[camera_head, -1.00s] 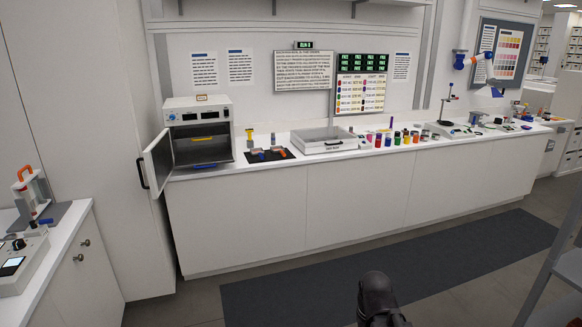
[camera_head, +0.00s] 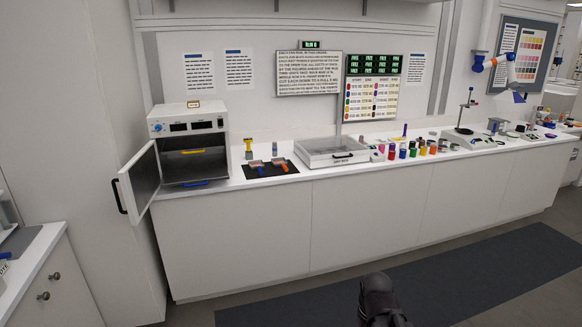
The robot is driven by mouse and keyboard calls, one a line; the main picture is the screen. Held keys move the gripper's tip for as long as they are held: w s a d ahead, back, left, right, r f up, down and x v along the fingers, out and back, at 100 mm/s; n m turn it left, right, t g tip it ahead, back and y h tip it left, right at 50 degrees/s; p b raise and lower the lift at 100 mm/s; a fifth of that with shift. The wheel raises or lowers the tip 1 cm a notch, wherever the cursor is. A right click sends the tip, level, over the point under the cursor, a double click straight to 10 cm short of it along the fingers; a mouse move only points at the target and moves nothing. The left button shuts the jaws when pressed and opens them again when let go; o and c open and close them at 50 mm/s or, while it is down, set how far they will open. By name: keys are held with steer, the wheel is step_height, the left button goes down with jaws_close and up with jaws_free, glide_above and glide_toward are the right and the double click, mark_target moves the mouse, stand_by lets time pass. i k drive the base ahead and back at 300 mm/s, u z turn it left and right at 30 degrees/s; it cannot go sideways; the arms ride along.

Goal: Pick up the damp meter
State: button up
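I cannot pick out the damp meter for certain. A small yellow-topped upright tool (camera_head: 248,147) stands on the counter at the back of a black mat (camera_head: 260,172), right of the oven. A small grey-blue upright item (camera_head: 275,149) stands to its right. Both are too small to identify surely. Orange and grey handled items (camera_head: 281,166) lie on the mat. A dark rounded part of my arm shows at the bottom centre, well short of the counter. My gripper's fingers do not show.
The white oven (camera_head: 187,128) stands with its door (camera_head: 140,182) swung open at the counter's left. A cabinet (camera_head: 50,280) is at lower left. The floor before the long counter is clear.

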mark_target(249, 142)
steer(key=u, duration=0.3)
steer(key=i, duration=2.1)
steer(key=u, duration=0.35)
